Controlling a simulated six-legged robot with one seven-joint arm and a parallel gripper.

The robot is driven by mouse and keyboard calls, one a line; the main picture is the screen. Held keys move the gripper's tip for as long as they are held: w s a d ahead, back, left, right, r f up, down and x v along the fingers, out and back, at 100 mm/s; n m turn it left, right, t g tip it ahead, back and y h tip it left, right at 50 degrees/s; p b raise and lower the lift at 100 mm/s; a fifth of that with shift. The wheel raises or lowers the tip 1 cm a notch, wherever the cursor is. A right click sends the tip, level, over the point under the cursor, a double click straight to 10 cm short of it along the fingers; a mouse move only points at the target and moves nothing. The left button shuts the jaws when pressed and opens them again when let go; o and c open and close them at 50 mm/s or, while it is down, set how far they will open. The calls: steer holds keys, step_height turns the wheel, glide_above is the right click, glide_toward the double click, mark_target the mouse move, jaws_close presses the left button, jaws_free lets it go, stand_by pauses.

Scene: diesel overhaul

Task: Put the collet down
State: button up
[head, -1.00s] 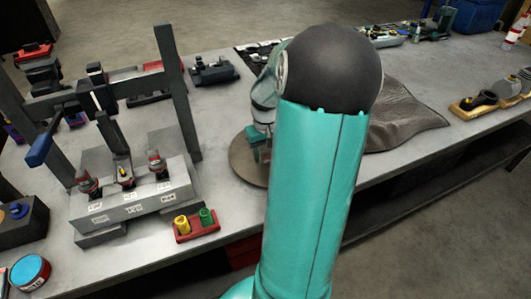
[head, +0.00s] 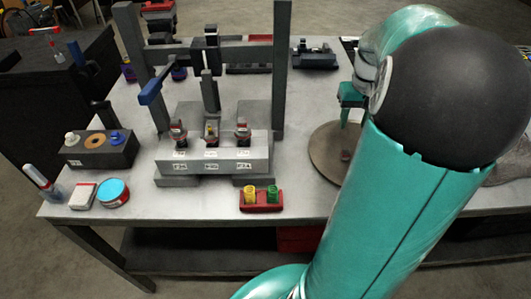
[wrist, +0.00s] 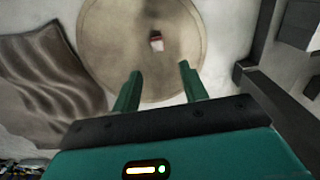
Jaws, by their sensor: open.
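A small white, dark and reddish piece, which looks like the collet (wrist: 156,41), rests on a round tan disc (wrist: 110,45) in the wrist view. In the head view the collet (head: 345,155) shows small on the same disc (head: 325,160), just below my gripper. My gripper (wrist: 160,68) is open, with nothing between its green fingers. The collet lies beyond the fingertips, apart from them. In the head view my gripper (head: 347,118) hangs above the disc, and my arm covers the disc's right part.
A grey press frame (head: 282,70) and a block with several clamped pieces (head: 212,153) stand left of the disc. A red holder (head: 262,206) bears yellow and green pieces near the front edge. A brown cloth (wrist: 40,75) lies beside the disc.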

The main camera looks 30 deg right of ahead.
steer(key=w+a+r+n+t+h, duration=0.1)
steer(key=w+a+r+n, duration=0.15)
steer(key=a, duration=0.75)
steer(key=w+a+r+n+t+h, duration=0.1)
steer(key=a+r, duration=0.2)
steer(key=a, duration=0.8)
steer(key=s+a+n+t+y, duration=0.1)
steer(key=s+a, duration=0.2)
steer(key=a, duration=0.4)
steer(key=s+a+n+t+y, duration=0.1)
steer(key=s+a+t, duration=0.1)
steer(key=a, duration=0.5)
steer(key=shift+s+a+r+t, duration=0.15)
steer(key=shift+s+a+t, duration=0.15)
steer(key=shift+s, duration=0.5)
